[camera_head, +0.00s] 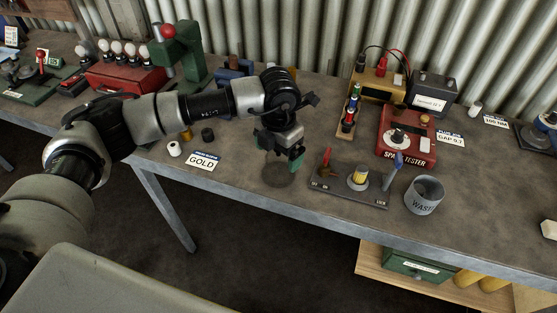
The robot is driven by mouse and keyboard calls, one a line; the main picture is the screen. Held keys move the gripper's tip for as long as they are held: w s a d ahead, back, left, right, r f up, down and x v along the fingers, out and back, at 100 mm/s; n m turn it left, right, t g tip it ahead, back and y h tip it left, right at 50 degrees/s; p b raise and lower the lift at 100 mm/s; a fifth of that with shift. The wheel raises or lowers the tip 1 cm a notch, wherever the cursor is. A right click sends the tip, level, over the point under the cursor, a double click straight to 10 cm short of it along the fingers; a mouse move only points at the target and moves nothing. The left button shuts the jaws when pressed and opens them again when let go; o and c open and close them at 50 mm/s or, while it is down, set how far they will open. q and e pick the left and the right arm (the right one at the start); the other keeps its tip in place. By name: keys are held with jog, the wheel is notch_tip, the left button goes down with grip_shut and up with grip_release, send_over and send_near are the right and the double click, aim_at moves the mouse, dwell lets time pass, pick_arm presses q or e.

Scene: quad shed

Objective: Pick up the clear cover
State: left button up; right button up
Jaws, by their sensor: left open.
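My left gripper (285,160) points down over the workbench, with green fingertips. Its jaws are open. A faint see-through round shape, which looks like the clear cover (279,178), stands on the bench just under and between the fingertips. The gripper partly hides it, and I cannot tell whether the fingers touch it. My right gripper is not in view.
A dark board with a red lever (325,163) lies to the right, beside a grey waste cup (424,195). A red spark tester (405,140) is behind them. A GOLD card (203,161) and small cylinders are to the left. The bench's front edge is close.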

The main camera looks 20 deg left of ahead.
pick_arm(q)
jog(key=shift+f, duration=0.35)
jog(key=shift+c, duration=0.4)
jog(key=c, duration=0.8)
jog(key=shift+r, duration=0.1)
notch_tip(320, 180, up, 10)
jog(key=shift+f+b, duration=0.1)
jog(key=shift+b, duration=1.05)
